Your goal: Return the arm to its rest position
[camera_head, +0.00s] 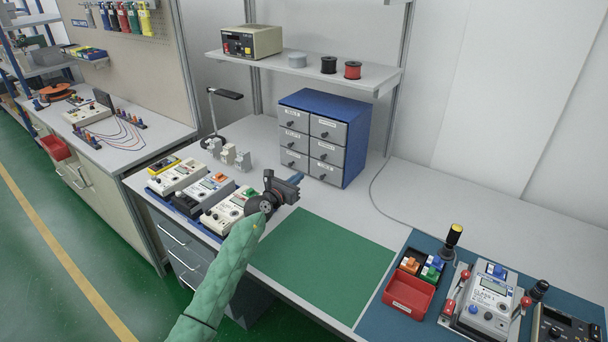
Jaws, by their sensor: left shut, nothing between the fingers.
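My left arm, in a green quilted sleeve, comes up from the bottom of the head view. My left gripper (297,178) is shut and empty. It is above the workbench, at the far left corner of the green mat (325,262) and in front of the drawer cabinet. Its wrist partly covers the nearest of several white meters (222,214) in the row on the left. Another meter (487,300) is held in a fixture with red-handled clamps on the blue mat at the right. My right gripper is not in view.
A blue drawer cabinet (350,140) stands behind my gripper. A shelf (330,75) with spools and an instrument hangs above it. The green mat is bare.

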